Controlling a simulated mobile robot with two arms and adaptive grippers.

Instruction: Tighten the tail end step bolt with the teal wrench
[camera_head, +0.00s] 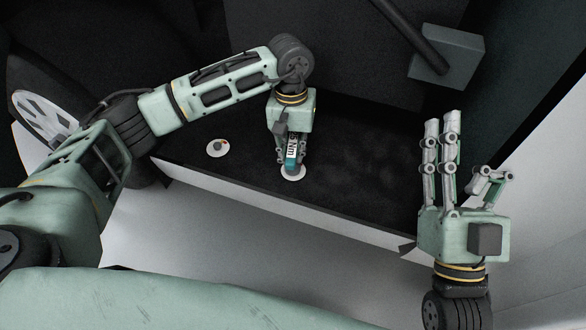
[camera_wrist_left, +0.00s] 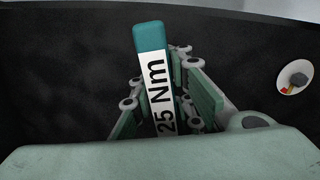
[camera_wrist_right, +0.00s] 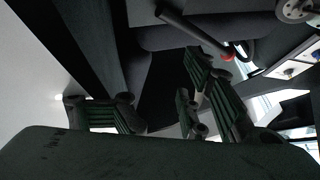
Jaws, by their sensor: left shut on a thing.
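The teal wrench (camera_head: 291,152) has a white label reading "25 Nm" and stands roughly upright in my left gripper (camera_head: 287,160). The wrench also shows between the left fingers in the left wrist view (camera_wrist_left: 152,75). Its lower end is over a white round plate (camera_head: 292,173) on the dark step (camera_head: 345,185). The wrench and gripper hide any bolt there, so I cannot tell whether the wrench is seated on it. A second white plate (camera_head: 217,148) with a bolt and a small coloured mark lies to the left. My right gripper (camera_head: 468,145) is open and empty.
A grey block with a dark bar (camera_head: 447,57) stands at the upper right, behind the step. A wheel (camera_head: 45,125) is at the far left. The pale front face of the step (camera_head: 270,205) drops to a light floor. The step's right part is clear.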

